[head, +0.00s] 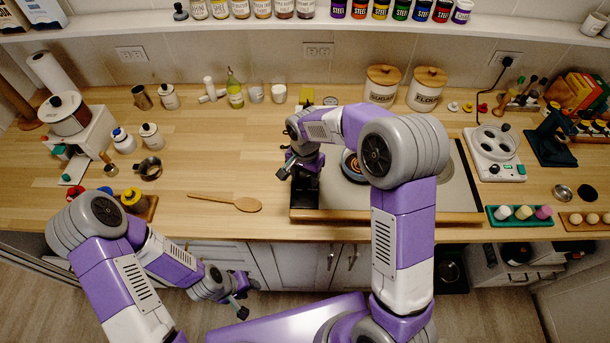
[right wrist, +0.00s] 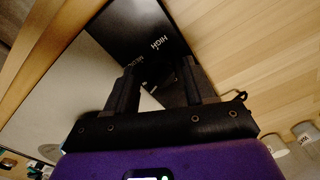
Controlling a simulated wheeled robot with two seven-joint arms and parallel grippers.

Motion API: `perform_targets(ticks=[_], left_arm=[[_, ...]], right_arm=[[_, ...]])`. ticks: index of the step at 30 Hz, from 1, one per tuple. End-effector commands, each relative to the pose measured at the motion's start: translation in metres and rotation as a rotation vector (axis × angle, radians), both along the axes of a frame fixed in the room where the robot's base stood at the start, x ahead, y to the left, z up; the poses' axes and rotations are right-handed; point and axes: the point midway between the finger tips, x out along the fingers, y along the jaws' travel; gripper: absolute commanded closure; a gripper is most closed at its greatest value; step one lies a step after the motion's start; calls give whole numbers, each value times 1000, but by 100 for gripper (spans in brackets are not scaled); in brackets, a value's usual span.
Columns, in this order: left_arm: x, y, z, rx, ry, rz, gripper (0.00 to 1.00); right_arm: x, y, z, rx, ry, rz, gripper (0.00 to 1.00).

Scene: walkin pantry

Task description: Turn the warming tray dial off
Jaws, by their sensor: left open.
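The warming tray (head: 459,192) is a wide, pale-topped unit with a wood front edge on the counter. A black control panel (head: 305,205) stands at its left end. In the right wrist view this panel (right wrist: 148,38) shows "HIGH" and part of another label. My right gripper (head: 287,165) is at the panel; in the right wrist view its fingers (right wrist: 160,82) are apart, pointing at the panel. Dark shapes lie between and behind the fingers; I cannot make out the dial or its setting. My left gripper (head: 238,303) is open and empty, low in front of the cabinets.
A wooden spoon (head: 225,202) lies left of the tray. A white appliance (head: 495,153) stands to its right, with a green tray (head: 520,216) of small items in front. Canisters (head: 382,84) stand behind. The counter's left middle is mostly clear.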

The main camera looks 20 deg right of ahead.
Motion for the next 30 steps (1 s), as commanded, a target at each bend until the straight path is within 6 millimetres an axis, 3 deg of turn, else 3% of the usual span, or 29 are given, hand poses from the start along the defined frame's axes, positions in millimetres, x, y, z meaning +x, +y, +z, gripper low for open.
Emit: perform_targets(ticks=[1, 8, 20, 30], left_arm=[[0, 0, 0, 0, 0, 0, 57], [0, 0, 0, 0, 0, 0, 57], [0, 0, 1, 0, 0, 0, 57], [0, 0, 4, 0, 0, 0, 57]], right_arm=[[0, 0, 0, 0, 0, 0, 55], [0, 0, 0, 0, 0, 0, 90], [0, 0, 0, 0, 0, 78, 91], [0, 0, 1, 0, 0, 346, 91]])
